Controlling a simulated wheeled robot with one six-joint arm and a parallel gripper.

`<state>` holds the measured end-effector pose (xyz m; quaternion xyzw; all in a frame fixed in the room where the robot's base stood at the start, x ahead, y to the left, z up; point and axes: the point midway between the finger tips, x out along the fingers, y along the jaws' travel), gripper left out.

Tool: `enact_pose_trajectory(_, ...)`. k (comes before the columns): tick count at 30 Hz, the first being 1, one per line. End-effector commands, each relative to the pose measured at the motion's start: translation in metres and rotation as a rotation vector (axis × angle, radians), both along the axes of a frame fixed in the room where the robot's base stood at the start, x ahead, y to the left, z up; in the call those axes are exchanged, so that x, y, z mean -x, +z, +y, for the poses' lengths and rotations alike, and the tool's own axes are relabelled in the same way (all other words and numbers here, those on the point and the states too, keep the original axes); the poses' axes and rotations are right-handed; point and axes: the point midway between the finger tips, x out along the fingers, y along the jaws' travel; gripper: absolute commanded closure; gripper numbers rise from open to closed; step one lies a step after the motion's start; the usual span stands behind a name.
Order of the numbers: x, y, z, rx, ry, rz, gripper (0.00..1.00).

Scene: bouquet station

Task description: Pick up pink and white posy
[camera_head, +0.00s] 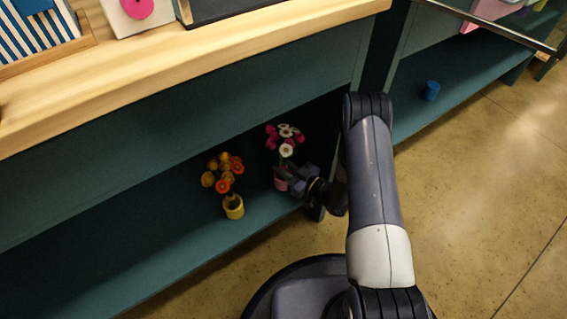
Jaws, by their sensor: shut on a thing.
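The pink and white posy (285,143) is on the teal lower shelf, in a small pink pot (281,178). It has pink and white blooms on green stems and looks upright. My gripper (287,179) reaches in from the right at pot height and is shut on the posy's pot. The gripper covers the pot's right side. I cannot tell whether the pot's base touches the shelf.
An orange and yellow posy (222,174) in a yellow pot (233,207) stands just left on the lower shelf (150,235). The wooden counter (200,70) overhangs above. A blue cup-like object (431,90) sits on another shelf at right. The shelf's left part is clear.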

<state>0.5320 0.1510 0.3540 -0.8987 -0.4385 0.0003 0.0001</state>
Motion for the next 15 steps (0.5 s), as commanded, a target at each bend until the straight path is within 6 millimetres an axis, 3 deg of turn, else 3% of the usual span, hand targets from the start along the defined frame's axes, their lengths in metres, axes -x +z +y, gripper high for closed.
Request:
enact_pose_trajectory(14, -0.001, 0.074, 0.000, 0.000, 0.000, -0.003, 1.00)
enact_pose_trajectory(15, 0.009, 0.067, -0.005, 0.000, -0.002, 0.005, 1.00)
